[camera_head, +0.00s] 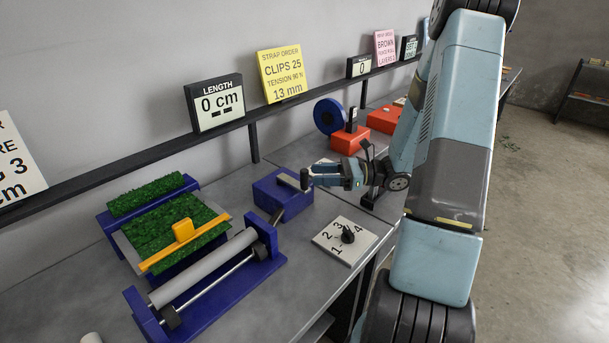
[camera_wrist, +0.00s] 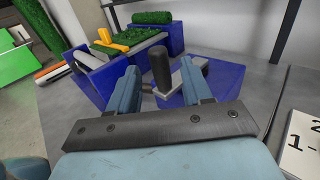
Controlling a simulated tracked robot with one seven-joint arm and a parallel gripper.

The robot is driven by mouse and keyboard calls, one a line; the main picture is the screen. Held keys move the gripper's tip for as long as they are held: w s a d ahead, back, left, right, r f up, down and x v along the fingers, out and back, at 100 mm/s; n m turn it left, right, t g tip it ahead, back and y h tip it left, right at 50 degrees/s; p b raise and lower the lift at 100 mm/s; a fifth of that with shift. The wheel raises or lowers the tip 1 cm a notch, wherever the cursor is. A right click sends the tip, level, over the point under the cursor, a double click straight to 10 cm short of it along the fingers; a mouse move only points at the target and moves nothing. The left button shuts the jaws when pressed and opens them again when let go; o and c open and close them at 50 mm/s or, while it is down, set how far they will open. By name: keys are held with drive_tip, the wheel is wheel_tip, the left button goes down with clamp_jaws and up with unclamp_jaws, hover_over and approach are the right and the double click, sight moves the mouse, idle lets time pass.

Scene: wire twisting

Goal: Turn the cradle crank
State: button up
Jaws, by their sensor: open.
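A dark upright handle (camera_wrist: 160,62) stands on a grey bar (camera_wrist: 190,76) on a blue block (camera_wrist: 222,82) in the wrist view; it looks like a crank. My gripper (camera_wrist: 164,74) is open, with one finger on each side of the handle; I cannot tell whether either touches it. In the head view my gripper (camera_head: 314,177) is at the blue block (camera_head: 268,194), partly hiding the handle. The blue cradle (camera_head: 222,288) with a grey roller (camera_head: 205,268) lies to the left, with green turf (camera_head: 165,225) behind it.
Red blocks (camera_head: 350,140) and a blue spool (camera_head: 329,116) stand further back. A dark rail (camera_head: 150,158) with signs runs along the wall.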

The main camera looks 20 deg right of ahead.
sight(305, 174)
drive_tip(key=shift+x, duration=2.5)
clamp_jaws()
